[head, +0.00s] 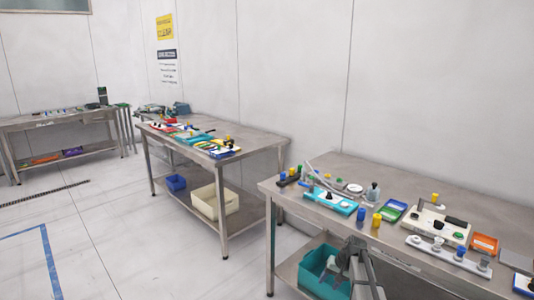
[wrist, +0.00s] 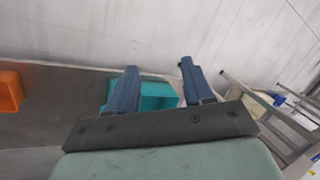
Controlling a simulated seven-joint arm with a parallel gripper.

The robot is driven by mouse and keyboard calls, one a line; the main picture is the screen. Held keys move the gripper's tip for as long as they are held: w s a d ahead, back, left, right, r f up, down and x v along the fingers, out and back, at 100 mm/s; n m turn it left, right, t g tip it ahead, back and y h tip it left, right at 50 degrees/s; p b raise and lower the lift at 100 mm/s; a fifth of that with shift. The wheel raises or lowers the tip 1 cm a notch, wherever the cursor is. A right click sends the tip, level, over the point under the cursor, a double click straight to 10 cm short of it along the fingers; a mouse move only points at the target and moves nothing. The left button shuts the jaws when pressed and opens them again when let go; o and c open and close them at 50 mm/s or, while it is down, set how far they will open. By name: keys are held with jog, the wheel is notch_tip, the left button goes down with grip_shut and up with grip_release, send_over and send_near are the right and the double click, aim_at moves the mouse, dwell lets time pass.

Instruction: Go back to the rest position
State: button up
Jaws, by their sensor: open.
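My gripper (wrist: 158,82) shows in the wrist view with its two dark blue fingers spread apart. Nothing is between them. Beyond the fingers, a teal bin (wrist: 155,95) shows on the lower shelf. In the head view my arm rises at the bottom, in front of the near table (head: 400,243), next to the teal bin (head: 312,268). The fingertips are hard to make out there.
The near table holds a teal fixture (head: 331,201), yellow and blue cylinders, a white fixture (head: 436,225), a grey rack (head: 449,257) and an orange tray (head: 484,244). A second table (head: 262,148) stands further back with a cream bin (head: 214,201) below. Open floor (head: 110,235) lies left.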

jog(key=s+a+f+n+g+h, duration=0.1)
jog(key=s+a+f+g, duration=0.15)
jog(key=s+f, duration=0.95)
jog(key=s+a+f+g+h, duration=0.15)
jog(key=s+a+f, duration=0.25)
jog(key=s+f, duration=0.75)
jog(key=s+f+n+g, duration=0.1)
jog(key=s+f+g, duration=0.1)
jog(key=s, duration=1.3)
jog(key=s+f+n+g+h, duration=0.1)
jog(key=s+f+g, duration=0.1)
jog(key=s, duration=1.3)
jog(key=shift+s+a+f, duration=0.3)
jog(key=shift+s, duration=0.1)
